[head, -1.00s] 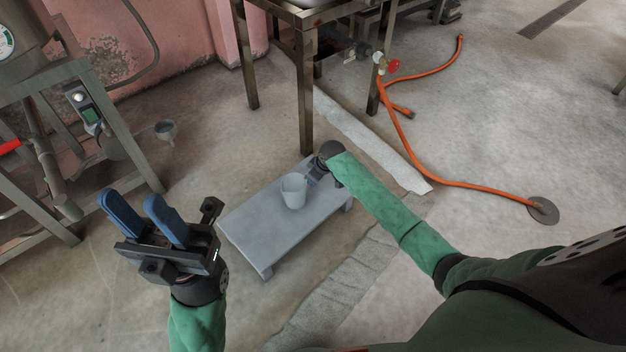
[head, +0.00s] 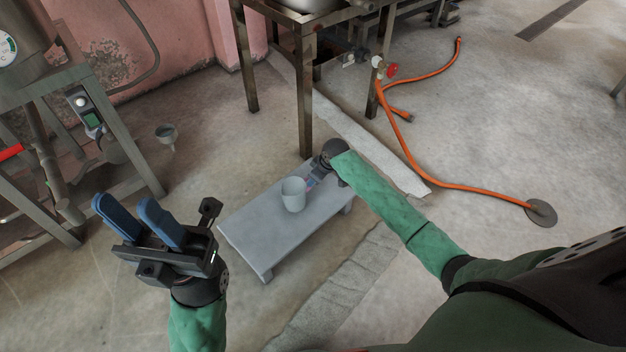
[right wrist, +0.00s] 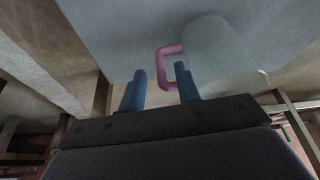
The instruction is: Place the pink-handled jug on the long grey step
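The jug (head: 293,196) is pale grey and stands upright on the long grey step (head: 252,240), near its middle. Its pink handle (right wrist: 163,68) shows in the right wrist view, on the side toward my right gripper (right wrist: 161,88). My right gripper is open. Its blue fingers are spread, with the handle's outer bar in line with the gap between them and one finger overlapping the handle's opening. In the head view this gripper (head: 312,183) is partly hidden behind the jug and its own wrist. My left gripper (head: 137,220) is open and empty, left of the step.
A metal table (head: 306,95) has a leg close behind the step. A metal stand (head: 125,140) is at the left, with a small grey funnel-like cup (head: 166,133) on the floor beside it. An orange hose (head: 425,180) lies on the floor at the right.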

